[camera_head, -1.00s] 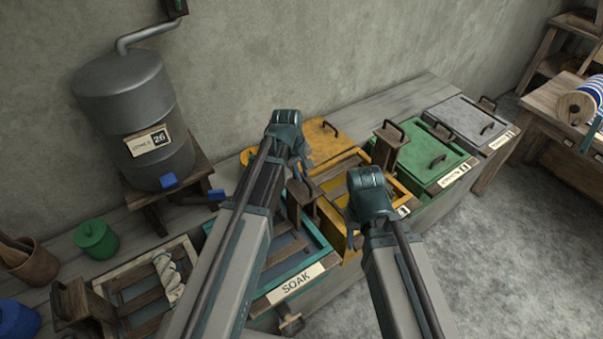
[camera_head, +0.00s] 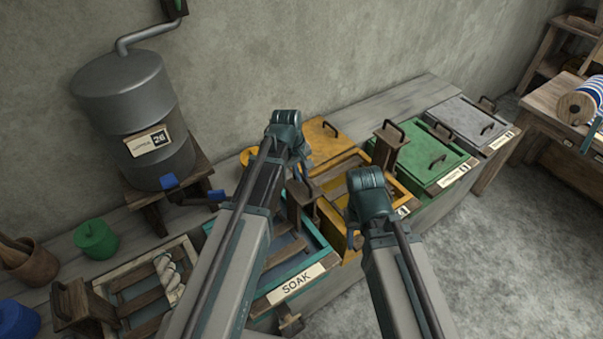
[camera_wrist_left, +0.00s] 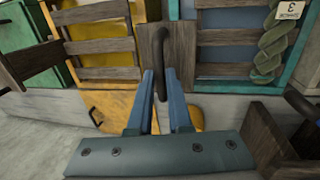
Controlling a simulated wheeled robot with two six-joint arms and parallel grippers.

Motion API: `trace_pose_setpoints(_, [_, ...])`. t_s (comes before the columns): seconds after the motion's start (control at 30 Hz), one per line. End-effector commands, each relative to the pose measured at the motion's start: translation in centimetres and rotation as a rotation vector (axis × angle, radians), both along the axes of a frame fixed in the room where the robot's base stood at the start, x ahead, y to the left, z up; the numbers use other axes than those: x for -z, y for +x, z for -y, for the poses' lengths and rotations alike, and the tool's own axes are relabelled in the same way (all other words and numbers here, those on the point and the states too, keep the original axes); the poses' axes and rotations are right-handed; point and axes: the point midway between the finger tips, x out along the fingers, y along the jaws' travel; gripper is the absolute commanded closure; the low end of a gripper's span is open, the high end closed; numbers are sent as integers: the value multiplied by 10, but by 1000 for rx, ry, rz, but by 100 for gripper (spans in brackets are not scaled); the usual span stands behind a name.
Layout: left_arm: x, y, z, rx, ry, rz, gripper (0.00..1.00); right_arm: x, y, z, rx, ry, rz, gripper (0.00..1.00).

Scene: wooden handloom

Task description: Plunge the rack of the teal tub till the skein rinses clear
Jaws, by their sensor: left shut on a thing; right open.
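The teal tub (camera_head: 318,258) stands in the row with a SOAK label on its front, partly hidden by my left arm in the head view. Its wooden rack slats (camera_head: 285,247) show inside the rim, and a wooden post (camera_head: 300,205) rises at its right end. My left gripper (camera_wrist_left: 160,92) is shut on the dark handle (camera_wrist_left: 160,45) of that post. The left wrist view shows a twisted grey-green skein (camera_wrist_left: 268,55) lying across the rack, with a tag marked 3 (camera_wrist_left: 290,10) beside it. My right gripper (camera_head: 352,232) is open and empty above the yellow tub's front edge.
The yellow tub (camera_head: 348,255) adjoins on the right, then a green lidded tub (camera_head: 440,150) and a grey one (camera_head: 470,115). A cream tub (camera_head: 150,325) with a pale skein (camera_head: 168,278) is at left. A grey tank (camera_head: 130,95) stands behind. Floor at right is clear.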

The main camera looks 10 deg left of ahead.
Motion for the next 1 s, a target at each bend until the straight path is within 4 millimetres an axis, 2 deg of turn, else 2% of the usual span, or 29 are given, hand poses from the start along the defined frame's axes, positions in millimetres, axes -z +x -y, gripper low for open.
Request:
trace_pose_setpoints(0.43, [-1, 0, 0, 0, 0, 0, 100, -1, 0, 0, 0, 0, 0, 50])
trace_pose_setpoints(0.77, [-32, 0, 0, 0, 0, 0, 100, -33, 0, 0, -1, 0, 0, 50])
trace_pose_setpoints(1.0, [-32, 1, 0, 0, -1, 2, 100, -31, 0, 0, -1, 0, 0, 50])
